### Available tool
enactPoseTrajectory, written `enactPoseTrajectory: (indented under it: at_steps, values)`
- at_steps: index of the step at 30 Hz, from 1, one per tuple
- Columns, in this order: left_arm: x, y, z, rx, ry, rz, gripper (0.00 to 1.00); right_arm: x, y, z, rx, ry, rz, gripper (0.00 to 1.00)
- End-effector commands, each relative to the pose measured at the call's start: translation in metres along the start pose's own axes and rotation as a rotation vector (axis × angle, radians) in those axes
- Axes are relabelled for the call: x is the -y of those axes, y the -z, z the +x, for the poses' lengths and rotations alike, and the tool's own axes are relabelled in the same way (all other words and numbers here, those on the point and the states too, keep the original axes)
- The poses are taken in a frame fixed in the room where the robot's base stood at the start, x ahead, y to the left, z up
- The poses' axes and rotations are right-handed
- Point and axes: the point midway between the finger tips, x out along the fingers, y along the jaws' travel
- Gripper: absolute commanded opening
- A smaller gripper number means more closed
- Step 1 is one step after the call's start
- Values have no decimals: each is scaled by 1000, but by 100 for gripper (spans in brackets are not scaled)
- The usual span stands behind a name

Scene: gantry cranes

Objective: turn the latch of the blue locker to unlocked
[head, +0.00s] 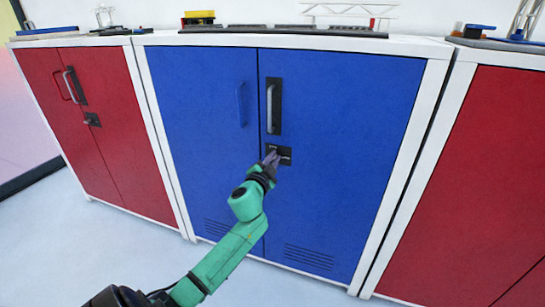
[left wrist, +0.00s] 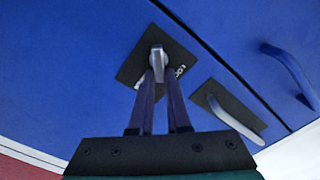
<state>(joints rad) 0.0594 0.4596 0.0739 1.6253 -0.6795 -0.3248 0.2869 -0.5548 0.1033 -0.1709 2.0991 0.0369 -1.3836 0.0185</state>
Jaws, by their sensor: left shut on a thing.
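The blue locker (head: 340,120) stands in the middle of the head view with both doors closed. Its latch plate (head: 285,157) is a small dark plate on the right door, below the dark-backed handle (head: 274,105). My left gripper (head: 271,158) reaches up to the plate and partly covers it. In the left wrist view the gripper's fingers (left wrist: 160,80) are shut on the grey latch knob (left wrist: 157,56). The dark plate (left wrist: 140,62) carries white lettering, mostly hidden by the fingers, so I cannot read the latch's setting. My right gripper is not in view.
A red locker (head: 105,130) stands at the left and another red locker (head: 475,180) at the right, both close beside the blue one. Model crane parts (head: 350,15) lie on the white tops. The pale floor (head: 110,260) in front is clear.

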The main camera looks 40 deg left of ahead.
Motion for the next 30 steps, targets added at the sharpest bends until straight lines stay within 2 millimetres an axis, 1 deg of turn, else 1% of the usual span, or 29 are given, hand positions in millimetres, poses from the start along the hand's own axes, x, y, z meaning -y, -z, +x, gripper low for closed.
enactPoseTrajectory:
  at_steps: [12, 18, 24, 30]
  values:
    - [-8, -2, 0, 0, -1, 394, 0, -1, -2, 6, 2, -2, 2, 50]
    - [-11, -3, 0, -1, -2, 555, 0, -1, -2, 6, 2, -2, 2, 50]
    - [-13, -4, 0, -2, -2, 671, 0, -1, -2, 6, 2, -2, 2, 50]
    - [-13, -5, 0, -2, -2, 736, 0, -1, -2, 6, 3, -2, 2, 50]
